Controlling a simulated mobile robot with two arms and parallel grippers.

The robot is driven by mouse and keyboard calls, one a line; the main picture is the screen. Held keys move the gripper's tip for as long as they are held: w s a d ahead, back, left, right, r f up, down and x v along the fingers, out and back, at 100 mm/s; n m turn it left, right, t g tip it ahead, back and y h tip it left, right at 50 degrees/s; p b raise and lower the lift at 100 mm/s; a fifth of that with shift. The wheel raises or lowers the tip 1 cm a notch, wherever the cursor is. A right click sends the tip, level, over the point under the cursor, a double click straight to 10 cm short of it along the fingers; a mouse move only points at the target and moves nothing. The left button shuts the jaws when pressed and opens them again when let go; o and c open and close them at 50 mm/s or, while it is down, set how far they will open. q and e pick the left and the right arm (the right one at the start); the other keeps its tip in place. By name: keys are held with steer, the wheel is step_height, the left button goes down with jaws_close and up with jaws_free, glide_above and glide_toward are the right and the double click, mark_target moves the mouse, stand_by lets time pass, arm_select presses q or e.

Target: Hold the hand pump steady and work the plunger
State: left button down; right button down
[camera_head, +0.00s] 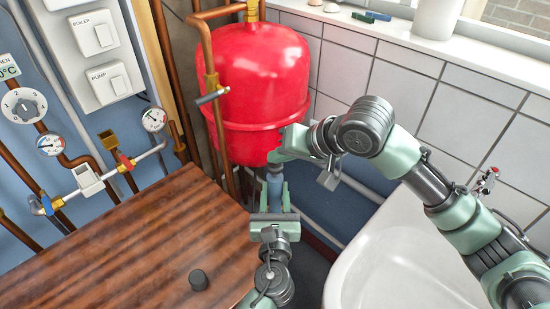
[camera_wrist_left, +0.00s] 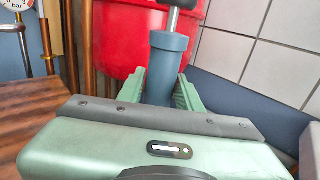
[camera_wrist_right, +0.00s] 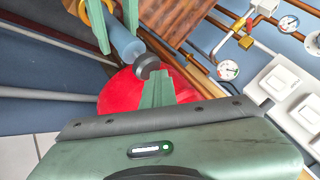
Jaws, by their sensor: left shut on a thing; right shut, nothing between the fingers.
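The hand pump is a blue-grey upright cylinder (camera_wrist_left: 168,62). My left gripper (camera_wrist_left: 162,85) is shut around its body. A thin grey rod (camera_wrist_left: 173,20) rises from its top. In the head view the pump body (camera_head: 275,187) shows below my right gripper (camera_head: 275,156). In the right wrist view the pump (camera_wrist_right: 124,42) carries a dark round plunger knob (camera_wrist_right: 148,65) at the end of its rod. My right gripper (camera_wrist_right: 157,78) is shut and empty, its fingertips at the knob; I cannot tell whether they touch. The knob is hidden in the head view.
A red tank (camera_head: 255,85) stands close behind the pump. A white basin (camera_head: 400,270) is at right. Pipes, gauges and switches line the left wall.

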mark_target(279, 166)
steer(key=shift+f, duration=0.8)
stand_by(0.4)
steer(key=shift+r, duration=2.15)
steer(key=shift+r, duration=2.55)
step_height(279, 166, up, 4)
steer(key=shift+f, duration=0.1)
steer(key=shift+f, duration=0.1)
